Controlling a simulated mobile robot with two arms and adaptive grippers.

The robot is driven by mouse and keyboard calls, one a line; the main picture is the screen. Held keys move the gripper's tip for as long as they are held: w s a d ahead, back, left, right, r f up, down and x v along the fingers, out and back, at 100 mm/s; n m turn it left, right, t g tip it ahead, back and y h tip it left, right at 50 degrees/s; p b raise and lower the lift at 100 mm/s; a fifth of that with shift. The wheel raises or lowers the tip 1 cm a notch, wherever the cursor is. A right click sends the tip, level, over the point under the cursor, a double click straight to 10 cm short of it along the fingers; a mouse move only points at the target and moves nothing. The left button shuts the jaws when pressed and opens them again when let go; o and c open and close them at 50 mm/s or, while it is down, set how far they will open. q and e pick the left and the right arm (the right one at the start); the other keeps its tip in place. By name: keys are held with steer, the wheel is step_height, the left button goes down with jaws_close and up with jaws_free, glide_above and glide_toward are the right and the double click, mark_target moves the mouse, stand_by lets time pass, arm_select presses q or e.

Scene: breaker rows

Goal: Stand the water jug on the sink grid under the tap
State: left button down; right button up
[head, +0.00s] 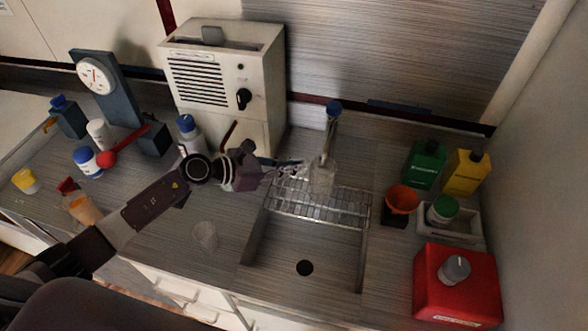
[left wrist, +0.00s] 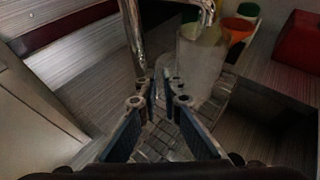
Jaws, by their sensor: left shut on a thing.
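The water jug (head: 322,178) is a clear, see-through vessel, upright over the back of the wire sink grid (head: 290,200), below the spout of the metal tap (head: 329,140). I cannot tell whether its base touches the grid. In the left wrist view the jug (left wrist: 200,62) is ahead of the fingers, with the tap (left wrist: 132,45) to its left and the grid (left wrist: 170,140) below. My left gripper (head: 292,168) reaches in from the left and is shut on the jug; the grip point, between the fingertips (left wrist: 162,92), is hard to see. My right gripper is out of view.
The open sink basin (head: 310,247) lies in front of the grid. A clear cup (head: 205,236) stands on the counter to its left. An orange funnel (head: 402,199), green bottle (head: 426,163), yellow bottle (head: 466,171) and red box (head: 455,288) stand at right. A beige machine (head: 215,85) stands behind.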

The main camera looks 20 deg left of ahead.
arm_select(q)
step_height(320, 180, down, 3)
steer(key=shift+f, duration=0.1)
steer(key=shift+f, duration=0.15)
steer(key=shift+a+f, duration=0.1)
steer(key=shift+f, duration=0.05)
steer(key=c, duration=2.1)
jaws_free()
steer(key=shift+r, duration=0.2)
